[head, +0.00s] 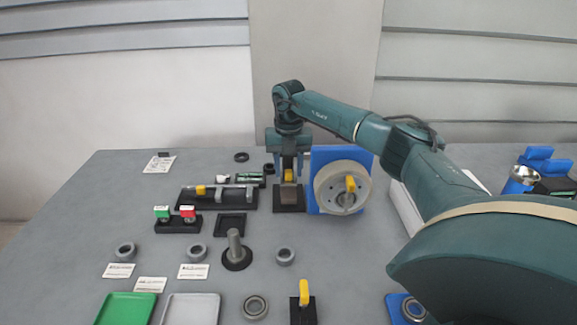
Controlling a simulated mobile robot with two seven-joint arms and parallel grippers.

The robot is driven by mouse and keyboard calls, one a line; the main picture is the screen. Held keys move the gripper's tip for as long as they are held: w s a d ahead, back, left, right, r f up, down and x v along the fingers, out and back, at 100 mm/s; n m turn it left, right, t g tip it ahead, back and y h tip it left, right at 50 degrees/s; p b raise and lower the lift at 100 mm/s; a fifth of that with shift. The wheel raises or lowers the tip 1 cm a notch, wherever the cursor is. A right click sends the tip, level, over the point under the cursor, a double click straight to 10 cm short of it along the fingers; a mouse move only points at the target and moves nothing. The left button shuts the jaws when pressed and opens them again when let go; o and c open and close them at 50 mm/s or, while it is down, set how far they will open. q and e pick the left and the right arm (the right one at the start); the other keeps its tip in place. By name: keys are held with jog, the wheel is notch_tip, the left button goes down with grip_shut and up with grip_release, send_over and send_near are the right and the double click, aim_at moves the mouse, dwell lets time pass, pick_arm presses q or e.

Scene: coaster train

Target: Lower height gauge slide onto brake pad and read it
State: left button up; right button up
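My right gripper (289,170) points down at the back middle of the table, in front of a narrow upright on a black base (289,208). This looks like the height gauge. A small yellow piece (289,175), perhaps its slide, shows low between the blue finger parts. Whether the fingertips touch or grip it is too small to tell. I cannot make out the brake pad or any scale reading for sure. My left gripper is not in view.
A pale wheel (327,190) with a yellow knob stands against a blue plate (314,206) just right of the gripper. A black rack (216,204), a grey post (234,241), rings and green (126,310) and grey trays (191,309) lie left and in front. A yellow-handled block (304,314) is at the front.

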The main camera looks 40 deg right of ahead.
jog(key=shift+c, duration=0.6)
grip_shut()
